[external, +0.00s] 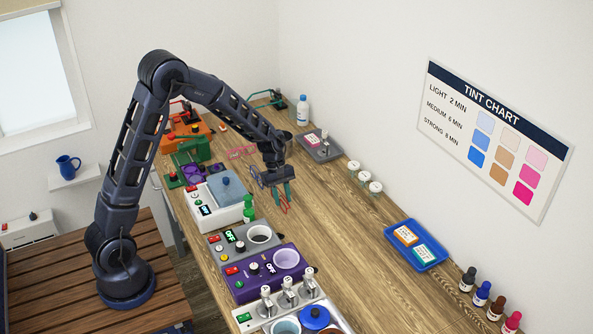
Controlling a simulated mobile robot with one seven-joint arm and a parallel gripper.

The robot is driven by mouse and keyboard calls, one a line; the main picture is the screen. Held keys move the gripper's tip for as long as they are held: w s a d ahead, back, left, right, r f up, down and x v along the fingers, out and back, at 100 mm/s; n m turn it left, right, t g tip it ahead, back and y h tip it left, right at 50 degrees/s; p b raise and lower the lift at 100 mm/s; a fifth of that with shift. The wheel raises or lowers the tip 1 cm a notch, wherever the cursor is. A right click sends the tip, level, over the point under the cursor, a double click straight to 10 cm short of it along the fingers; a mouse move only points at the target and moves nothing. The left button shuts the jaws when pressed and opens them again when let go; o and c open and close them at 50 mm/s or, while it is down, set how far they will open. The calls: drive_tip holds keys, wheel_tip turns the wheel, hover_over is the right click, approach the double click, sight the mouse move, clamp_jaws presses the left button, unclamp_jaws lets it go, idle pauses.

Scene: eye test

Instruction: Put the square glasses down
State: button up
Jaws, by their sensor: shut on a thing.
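My gripper (282,194) hangs over the middle of the wooden bench, fingers pointing down. It is shut on a thin red-orange frame (284,208), which looks like a pair of glasses. The frame hangs at the fingertips; its lens shape is too small to tell, and I cannot tell whether it touches the bench. A pink wire frame (241,153), perhaps another pair of glasses, shows left of my wrist, further back.
A white machine with a blue lid (226,187) and a green bottle (249,208) stand left of my gripper. Grey (260,235) and purple (286,259) heaters are nearer. A blue tray (416,246) lies right. White-topped jars (364,176) stand behind right. Bare wood (335,225) lies between.

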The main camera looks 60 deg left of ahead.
sight(282, 204)
drive_tip(key=shift+f, duration=1.8)
drive_tip(key=shift+f, duration=0.15)
drive_tip(key=o, duration=0.9)
drive_tip(key=shift+o, duration=0.2)
